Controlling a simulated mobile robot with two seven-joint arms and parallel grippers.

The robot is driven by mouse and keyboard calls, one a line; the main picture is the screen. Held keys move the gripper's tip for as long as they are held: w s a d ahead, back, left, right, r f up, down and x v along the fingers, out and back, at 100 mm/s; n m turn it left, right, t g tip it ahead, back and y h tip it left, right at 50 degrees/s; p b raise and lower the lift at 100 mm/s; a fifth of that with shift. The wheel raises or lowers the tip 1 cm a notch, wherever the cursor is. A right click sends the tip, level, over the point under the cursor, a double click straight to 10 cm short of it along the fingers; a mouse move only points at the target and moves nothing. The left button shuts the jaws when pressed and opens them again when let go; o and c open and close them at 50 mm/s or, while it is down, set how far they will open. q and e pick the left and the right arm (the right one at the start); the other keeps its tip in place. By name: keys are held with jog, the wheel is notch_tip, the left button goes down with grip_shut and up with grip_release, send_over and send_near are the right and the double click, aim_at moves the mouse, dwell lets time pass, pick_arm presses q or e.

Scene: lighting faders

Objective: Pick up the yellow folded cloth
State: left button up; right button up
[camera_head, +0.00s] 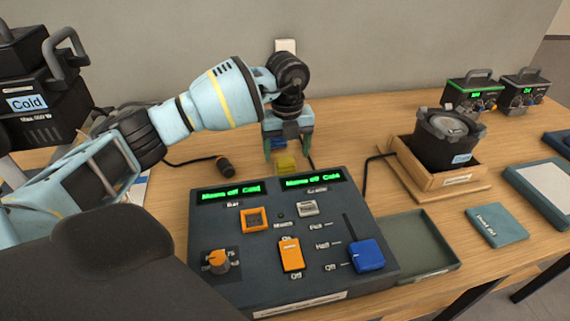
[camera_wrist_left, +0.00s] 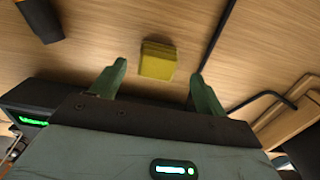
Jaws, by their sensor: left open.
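The yellow folded cloth (camera_head: 286,164) lies on the wooden table just behind the fader console, small and block-like. In the left wrist view the cloth (camera_wrist_left: 158,60) lies ahead of and roughly between the fingertips. My left gripper (camera_head: 289,152) is open and points down above the cloth, its fingers apart; in the wrist view it shows as two green fingers (camera_wrist_left: 158,78). No contact with the cloth shows. The right gripper is not in view.
The fader console (camera_head: 280,282) stands in front of the cloth. A dark plug (camera_head: 225,166) lies left of it; a cable (camera_head: 368,172) runs to the right. A wooden box (camera_head: 464,186) holds a black lamp (camera_head: 447,145). An empty green tray (camera_head: 417,250) lies right of the console.

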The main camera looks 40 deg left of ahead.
aim_at(285, 159)
pick_arm(q)
jog(key=shift+s+a+f, duration=0.15)
jog(key=shift+f, duration=1.65)
jog(key=c, duration=1.1)
jog(key=shift+o, duration=0.2)
jog(key=shift+r, duration=0.15)
notch_tip(285, 159, up, 10)
jog(key=shift+f, duration=0.1)
jog(key=o, duration=0.5)
jog(key=shift+c, duration=0.2)
jog(key=c, duration=0.4)
